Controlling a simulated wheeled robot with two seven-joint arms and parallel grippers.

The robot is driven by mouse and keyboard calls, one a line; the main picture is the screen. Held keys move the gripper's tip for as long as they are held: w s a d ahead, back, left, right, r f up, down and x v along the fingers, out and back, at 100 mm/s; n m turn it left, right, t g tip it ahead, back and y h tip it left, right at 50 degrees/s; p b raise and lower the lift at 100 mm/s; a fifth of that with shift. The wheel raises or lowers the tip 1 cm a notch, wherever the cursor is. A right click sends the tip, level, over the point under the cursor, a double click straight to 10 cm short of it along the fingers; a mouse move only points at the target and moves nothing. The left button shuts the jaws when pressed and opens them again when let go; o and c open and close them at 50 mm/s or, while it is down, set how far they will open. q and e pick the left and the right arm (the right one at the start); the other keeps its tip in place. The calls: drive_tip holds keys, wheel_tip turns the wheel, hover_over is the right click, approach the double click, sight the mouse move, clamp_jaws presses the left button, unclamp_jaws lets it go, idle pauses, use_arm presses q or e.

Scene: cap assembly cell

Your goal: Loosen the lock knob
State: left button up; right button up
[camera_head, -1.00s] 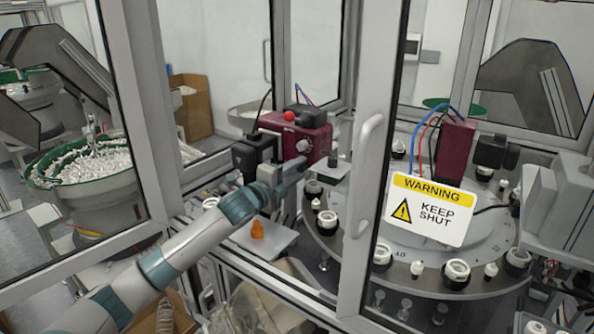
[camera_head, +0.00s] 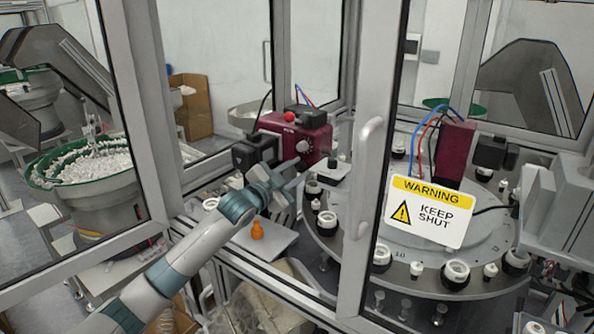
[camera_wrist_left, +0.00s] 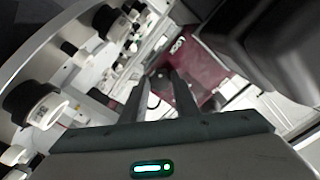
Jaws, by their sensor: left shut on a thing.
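The box also shows in the wrist view (camera_wrist_left: 208,72). My left gripper (camera_head: 298,168) reaches in from the left to the front of this box, its fingers close to the knob. In the wrist view, the two dark fingers of the left gripper (camera_wrist_left: 162,80) point at the box with a narrow gap between them. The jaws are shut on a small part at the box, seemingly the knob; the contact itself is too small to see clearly. My right gripper does not show.
A round dial table (camera_head: 335,255) with several black holders is right of my arm. A door with a handle (camera_head: 364,180) and a warning sign (camera_head: 430,209) stands close by. An orange piece (camera_head: 257,230) sits on a grey plate (camera_head: 277,240) below my wrist.

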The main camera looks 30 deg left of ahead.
use_arm(q)
drive_tip(key=shift+f+n, duration=0.1)
drive_tip(key=shift+n, duration=0.8)
drive_tip(key=o, duration=1.1)
drive_tip(key=shift+c, duration=0.2)
drive_tip(key=shift+s, duration=0.15)
drive_tip(key=shift+s+a+b, duration=0.15)
drive_tip(key=shift+s+b, duration=0.2)
drive_tip(key=shift+s, duration=0.2)
drive_tip(key=shift+s+a+b, duration=0.35)
drive_tip(key=shift+s+b, duration=0.8)
drive_tip(key=shift+s, duration=1.5)
drive_tip(key=shift+s+a+b, duration=0.4)
drive_tip(key=shift+s+b, duration=0.75)
drive_tip(key=shift+s, duration=1.5)
drive_tip(key=shift+s+a+b, duration=0.35)
drive_tip(key=shift+s+b, duration=0.8)
drive_tip(key=shift+s, duration=1.5)
